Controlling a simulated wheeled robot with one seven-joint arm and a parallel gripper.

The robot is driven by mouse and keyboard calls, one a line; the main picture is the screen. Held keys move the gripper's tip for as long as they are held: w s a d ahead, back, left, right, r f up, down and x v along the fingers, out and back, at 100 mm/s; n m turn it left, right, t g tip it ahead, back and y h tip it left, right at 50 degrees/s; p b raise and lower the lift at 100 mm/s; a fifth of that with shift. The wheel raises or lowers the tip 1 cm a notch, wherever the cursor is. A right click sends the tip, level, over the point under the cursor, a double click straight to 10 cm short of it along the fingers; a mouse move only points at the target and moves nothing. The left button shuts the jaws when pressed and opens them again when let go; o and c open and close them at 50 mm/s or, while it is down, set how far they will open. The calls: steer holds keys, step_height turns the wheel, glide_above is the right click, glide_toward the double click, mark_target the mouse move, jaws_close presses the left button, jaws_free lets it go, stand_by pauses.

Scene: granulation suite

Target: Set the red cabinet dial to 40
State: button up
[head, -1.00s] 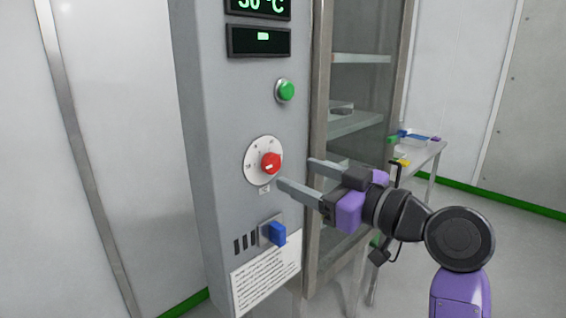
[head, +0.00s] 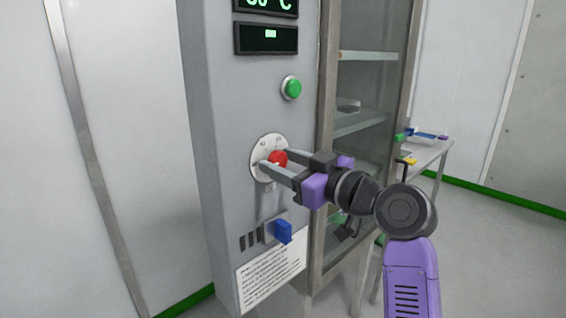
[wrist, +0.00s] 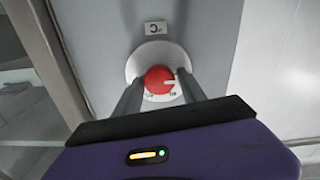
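The red dial (head: 278,158) sits on a round white scale plate (head: 257,148) on the front of the grey cabinet. Part of the dial and scale is hidden by the fingers in the head view.
A green button (head: 291,88) is above the dial and a blue switch (head: 283,231) below it. Green-lit displays (head: 266,38) are at the cabinet's top. A glass-doored section (head: 365,110) stands just right of the panel. A small table (head: 430,152) stands farther right.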

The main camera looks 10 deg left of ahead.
jaws_close()
steer(key=shift+m+p, duration=0.35)
steer(key=shift+m, duration=0.05)
steer(key=m+p, duration=0.3)
steer(key=m, duration=0.1)
steer(key=shift+r+m+p, duration=0.15)
steer(key=shift+m+p, duration=0.15)
steer(key=shift+p, duration=0.05)
steer(key=m+p, duration=0.2)
steer(key=m, duration=0.1)
steer(key=shift+p, duration=0.3)
steer(key=shift+w+d+f+m+p, duration=0.1)
steer(key=shift+f+m+p, duration=0.1)
steer(key=shift+m+p, duration=1.15)
steer(key=shift+m, duration=0.45)
steer(key=shift+o, duration=2.1)
jaws_free()
